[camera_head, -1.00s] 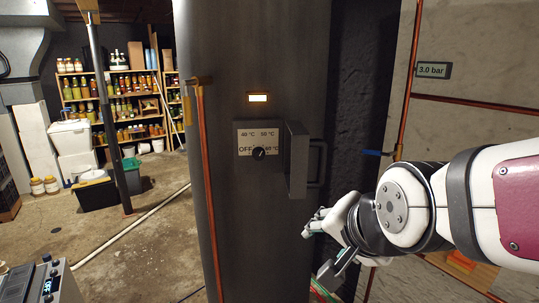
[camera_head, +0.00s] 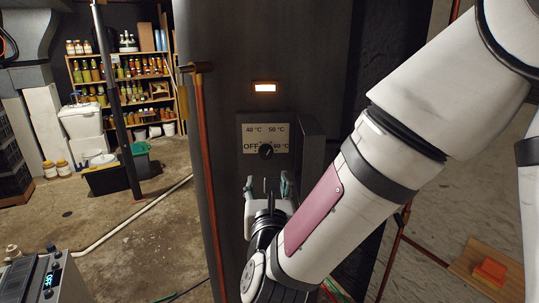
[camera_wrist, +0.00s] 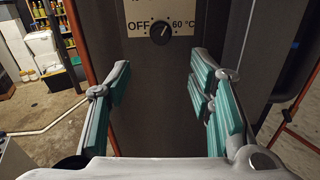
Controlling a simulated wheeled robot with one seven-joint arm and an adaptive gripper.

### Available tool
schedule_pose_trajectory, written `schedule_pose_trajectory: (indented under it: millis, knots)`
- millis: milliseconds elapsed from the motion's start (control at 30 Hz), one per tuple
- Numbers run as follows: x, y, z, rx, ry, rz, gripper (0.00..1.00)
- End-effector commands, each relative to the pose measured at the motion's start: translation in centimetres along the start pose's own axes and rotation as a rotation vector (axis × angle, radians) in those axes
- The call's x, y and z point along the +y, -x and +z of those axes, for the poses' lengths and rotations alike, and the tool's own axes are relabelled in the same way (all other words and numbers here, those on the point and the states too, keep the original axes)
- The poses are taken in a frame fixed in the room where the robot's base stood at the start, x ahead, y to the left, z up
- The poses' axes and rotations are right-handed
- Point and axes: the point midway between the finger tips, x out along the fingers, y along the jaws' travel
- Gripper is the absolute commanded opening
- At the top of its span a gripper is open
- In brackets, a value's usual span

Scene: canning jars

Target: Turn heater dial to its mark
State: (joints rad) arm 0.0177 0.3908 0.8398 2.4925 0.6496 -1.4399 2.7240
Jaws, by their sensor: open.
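The black heater dial (camera_head: 266,151) sits on a pale plate (camera_head: 254,129) on the dark heater's front. The plate reads OFF at left, 40 °C and 50 °C above, and 60 °C at right. In the wrist view the dial (camera_wrist: 160,32) is ahead, its pale pointer slanting up and right, between OFF and 60 °C; the upper marks are cut off. My gripper (camera_head: 267,184) is open and empty, just below the dial in the head view. In the wrist view its teal-padded fingers (camera_wrist: 160,75) stand apart on both sides, below the dial and not touching it.
A dark hinged cover (camera_head: 312,138) stands open right of the plate, partly behind my arm. A small lamp (camera_head: 264,88) glows above. A copper pipe (camera_head: 207,180) runs down the heater's left. A grey device (camera_head: 48,280) stands at lower left; open floor lies beyond.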

Motion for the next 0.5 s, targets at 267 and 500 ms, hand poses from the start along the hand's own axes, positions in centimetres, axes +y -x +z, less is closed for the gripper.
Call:
schedule_pose_trajectory:
  millis: [267, 500]
  knots:
    - [-0.2, -3.0, 0.1, -0.006, -0.017, -0.009, 0.48]
    - [-0.1, -7.8, 0.1, -0.005, -0.016, -0.006, 0.48]
